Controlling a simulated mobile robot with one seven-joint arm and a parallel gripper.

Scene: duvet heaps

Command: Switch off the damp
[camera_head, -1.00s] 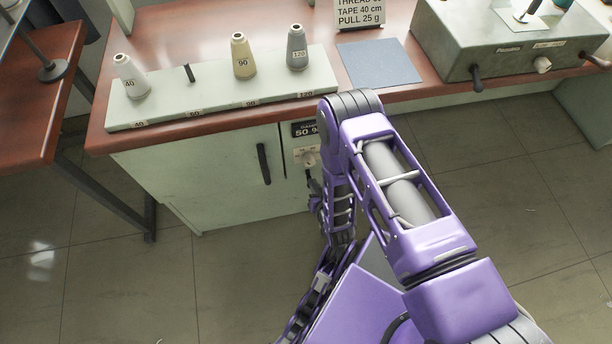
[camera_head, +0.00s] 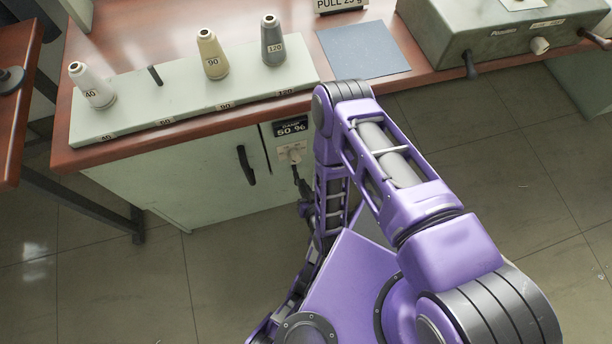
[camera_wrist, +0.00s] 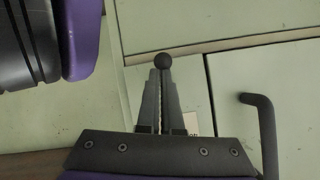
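The damp panel is on the cabinet front below the bench. It has a dark display (camera_head: 290,128) reading 50 % and a pale switch plate (camera_head: 295,153) beneath it. A dark lever (camera_head: 296,174) shows below the plate, close to my arm. My gripper is mostly hidden behind my arm in the head view. In the wrist view my gripper (camera_wrist: 162,78) has its fingers close together, with only a thin gap. A black ball knob (camera_wrist: 163,60) sits right at the fingertips; I cannot tell whether they touch it.
A dark cabinet handle (camera_head: 246,165) is left of the panel; it also shows in the wrist view (camera_wrist: 262,130). Cones stand on a pale rack (camera_head: 130,115) on the bench. A blue mat (camera_head: 362,50) and a grey box (camera_head: 480,35) are to the right. The floor is open.

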